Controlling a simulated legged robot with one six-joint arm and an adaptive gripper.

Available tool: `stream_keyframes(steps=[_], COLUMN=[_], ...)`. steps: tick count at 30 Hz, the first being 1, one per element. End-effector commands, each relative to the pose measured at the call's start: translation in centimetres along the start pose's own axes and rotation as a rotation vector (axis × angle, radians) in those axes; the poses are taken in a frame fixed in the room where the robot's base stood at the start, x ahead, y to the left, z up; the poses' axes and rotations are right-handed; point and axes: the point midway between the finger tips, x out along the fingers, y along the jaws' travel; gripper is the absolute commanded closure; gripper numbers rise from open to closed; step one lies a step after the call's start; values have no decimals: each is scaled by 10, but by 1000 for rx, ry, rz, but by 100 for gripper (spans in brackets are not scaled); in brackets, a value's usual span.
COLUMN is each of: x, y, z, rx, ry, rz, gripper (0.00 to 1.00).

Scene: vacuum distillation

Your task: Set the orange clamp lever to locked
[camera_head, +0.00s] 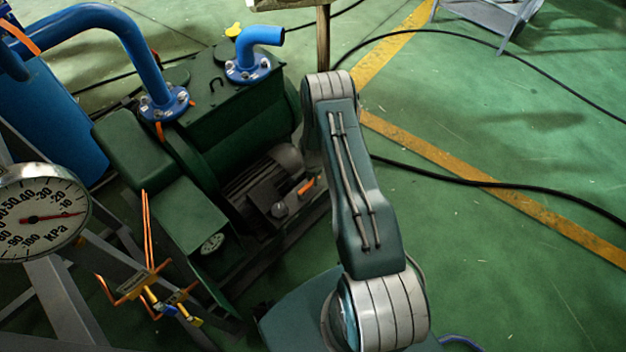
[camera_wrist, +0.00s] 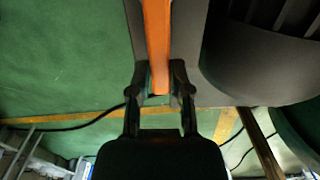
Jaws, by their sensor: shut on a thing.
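The orange clamp lever (camera_wrist: 157,40) shows in the wrist view as a bar running down from the top edge to between my fingers. My gripper (camera_wrist: 160,82) is shut on its lower end, one finger on each side. In the head view, a short orange bar (camera_head: 306,187) beside the pump motor, left of my arm, may be the same lever. My gripper is hidden behind my arm there. The lever's pivot and clamp are out of the wrist view, so I cannot tell its setting.
The green pump (camera_head: 228,125) with blue pipes (camera_head: 130,35) stands left of my arm. A pressure gauge (camera_head: 42,212) and orange-handled valves (camera_head: 150,285) are at the left. Black cables (camera_head: 450,179) cross the green floor. The floor at right is mostly clear.

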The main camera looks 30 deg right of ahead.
Motion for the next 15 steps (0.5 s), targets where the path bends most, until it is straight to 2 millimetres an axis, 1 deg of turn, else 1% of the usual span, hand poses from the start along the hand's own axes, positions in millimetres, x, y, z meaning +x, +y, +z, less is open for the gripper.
stream_keyframes(steps=[9, 10, 12, 15], x=[2, 2, 1, 1], y=[-1, -1, -1, -1], z=[0, 0, 0, 0], rx=[-7, -7, -6, -5], ry=[3, 3, 3, 2], rz=[-3, -3, -3, -3], gripper=[100, 66, 40, 40])
